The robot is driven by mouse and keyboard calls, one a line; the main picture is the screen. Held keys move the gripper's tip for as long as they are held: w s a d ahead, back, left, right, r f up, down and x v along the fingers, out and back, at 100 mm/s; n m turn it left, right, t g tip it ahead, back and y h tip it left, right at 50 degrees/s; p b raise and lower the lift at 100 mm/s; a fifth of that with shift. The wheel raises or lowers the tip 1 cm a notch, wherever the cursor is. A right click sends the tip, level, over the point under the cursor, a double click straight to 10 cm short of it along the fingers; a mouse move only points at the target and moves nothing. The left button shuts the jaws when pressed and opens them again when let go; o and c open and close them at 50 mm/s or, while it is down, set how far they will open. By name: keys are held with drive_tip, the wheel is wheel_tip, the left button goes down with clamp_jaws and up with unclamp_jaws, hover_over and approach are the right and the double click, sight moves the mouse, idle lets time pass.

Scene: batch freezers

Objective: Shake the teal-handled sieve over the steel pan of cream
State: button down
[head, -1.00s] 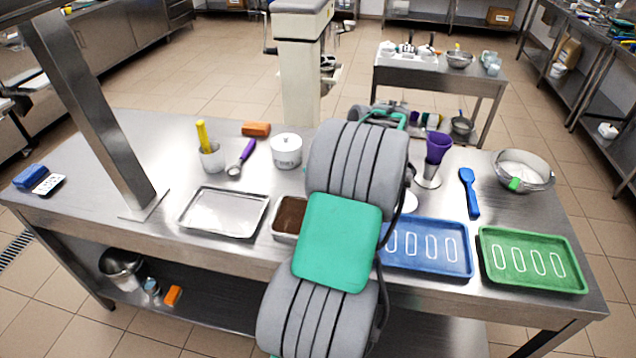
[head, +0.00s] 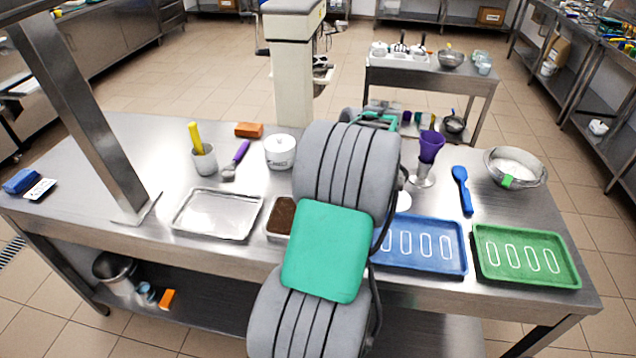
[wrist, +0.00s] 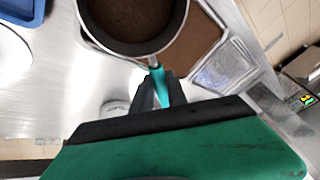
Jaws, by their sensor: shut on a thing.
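The teal-handled sieve (wrist: 158,82) hangs from my gripper (wrist: 156,92), whose dark fingers are shut on its handle in the wrist view. Its round bowl (wrist: 135,47) is cut off by the top edge and shows brown inside. Beyond the bowl, partly covered by it, is a rectangular steel pan (wrist: 222,22) with a brown surface. In the head view the same pan (head: 270,237) sits between the steel tray and my arm, its right part hidden. No pale cream shows in it.
A steel tray (head: 178,222) lies left of the pan, and a blue tray (head: 462,268) and a green tray (head: 573,282) lie to the right. A steel post (head: 85,120) rises at left.

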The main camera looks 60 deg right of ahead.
drive_tip(key=d, duration=0.1)
drive_tip(key=w+d+p, duration=0.1)
drive_tip(key=d, duration=0.1)
drive_tip(key=shift+w+f, duration=0.15)
drive_tip(key=a, duration=0.1)
drive_tip(key=s+a+b, duration=0.1)
drive_tip(key=shift+s+a, duration=0.1)
drive_tip(key=shift+a, duration=0.25)
drive_tip(key=shift+r, duration=0.2)
drive_tip(key=d+p, duration=0.1)
drive_tip(key=w+d+p, duration=0.1)
drive_tip(key=shift+w+d+r, duration=0.1)
drive_tip(key=shift+d, duration=0.25)
drive_tip(key=a+b, duration=0.1)
drive_tip(key=s+a+b, duration=0.1)
drive_tip(key=a, duration=0.1)
drive_tip(key=shift+s+f, duration=0.15)
drive_tip(key=shift+f, duration=0.05)
drive_tip(key=shift+d+r+p, duration=0.15)
drive_tip(key=shift+d+p, duration=0.05)
drive_tip(key=shift+p, duration=0.15)
drive_tip(key=d, duration=0.1)
drive_tip(key=w+d+p, duration=0.1)
drive_tip(key=d, duration=0.1)
drive_tip(key=shift+w, duration=0.2)
drive_tip(key=a, duration=0.1)
drive_tip(key=s+a+b, duration=0.1)
drive_tip(key=a, duration=0.1)
drive_tip(key=shift+s+a, duration=0.2)
drive_tip(key=shift+d, duration=0.1)
